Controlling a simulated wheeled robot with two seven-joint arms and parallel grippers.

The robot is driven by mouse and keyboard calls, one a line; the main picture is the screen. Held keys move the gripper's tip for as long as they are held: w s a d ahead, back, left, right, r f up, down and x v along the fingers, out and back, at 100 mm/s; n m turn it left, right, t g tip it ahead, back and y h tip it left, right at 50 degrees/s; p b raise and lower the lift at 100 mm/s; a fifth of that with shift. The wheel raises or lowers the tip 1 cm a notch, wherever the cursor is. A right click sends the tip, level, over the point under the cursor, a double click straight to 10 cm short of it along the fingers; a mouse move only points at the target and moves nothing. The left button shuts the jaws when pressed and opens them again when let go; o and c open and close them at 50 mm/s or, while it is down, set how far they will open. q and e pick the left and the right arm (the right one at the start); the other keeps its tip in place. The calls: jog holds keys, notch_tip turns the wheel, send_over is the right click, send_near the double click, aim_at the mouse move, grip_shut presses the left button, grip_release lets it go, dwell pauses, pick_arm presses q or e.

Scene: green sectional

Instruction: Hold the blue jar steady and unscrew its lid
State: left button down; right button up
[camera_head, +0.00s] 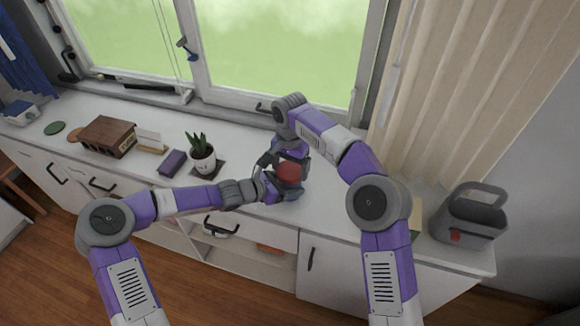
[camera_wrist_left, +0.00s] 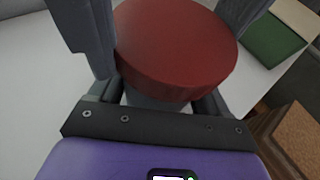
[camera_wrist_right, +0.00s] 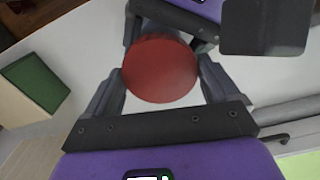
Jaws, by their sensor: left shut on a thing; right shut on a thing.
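The jar (camera_head: 291,193) stands on the white cabinet top, its blue-grey body mostly hidden by my grippers. Its round red lid (camera_head: 289,172) is on top; it also shows in the left wrist view (camera_wrist_left: 175,45) and the right wrist view (camera_wrist_right: 160,68). My left gripper (camera_head: 277,185) comes in from the left, low beside the jar, shut on the body below the lid. My right gripper (camera_head: 291,160) comes from behind and above, its fingers on both sides of the lid, shut on it. Whether the lid has turned cannot be told.
A potted plant (camera_head: 203,160), a purple box (camera_head: 172,162) and a brown box (camera_head: 108,137) stand to the left. A grey caddy (camera_head: 470,220) stands at the right end. A green and cream block (camera_wrist_right: 35,85) lies near the jar. Window and curtain (camera_head: 470,80) are behind.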

jog(key=shift+n, duration=0.4)
jog(key=o, duration=0.9)
jog(key=shift+r, duration=0.1)
